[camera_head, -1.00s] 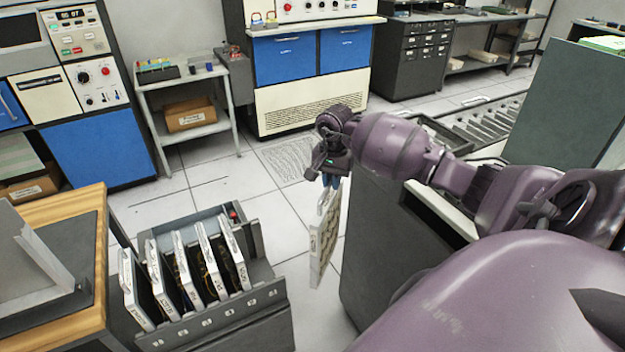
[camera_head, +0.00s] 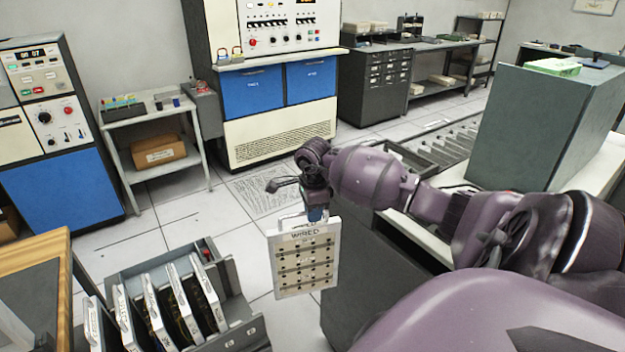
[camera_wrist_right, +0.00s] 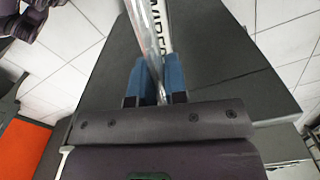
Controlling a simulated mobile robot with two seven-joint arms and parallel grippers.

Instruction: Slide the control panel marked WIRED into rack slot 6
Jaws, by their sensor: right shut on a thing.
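The control panel marked WIRED (camera_head: 304,262) is a pale, upright plate with rows of dark strips. It hangs from my right gripper (camera_head: 315,213), which is shut on its top edge. Its face is turned toward the head camera. In the right wrist view the blue fingers of the right gripper (camera_wrist_right: 155,85) pinch the panel's edge (camera_wrist_right: 145,35). The rack (camera_head: 235,340) stands at the lower left, holding several upright pale panels (camera_head: 165,305). It is apart from the WIRED panel. The rack's slot numbers are too small to read. My left gripper is not in view.
A wooden-edged table (camera_head: 40,255) is at the far left. A dark cabinet (camera_head: 375,290) stands close right of the held panel. A roller conveyor (camera_head: 440,150) and green-grey box (camera_head: 530,125) lie at right. Tiled floor is open behind the rack.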

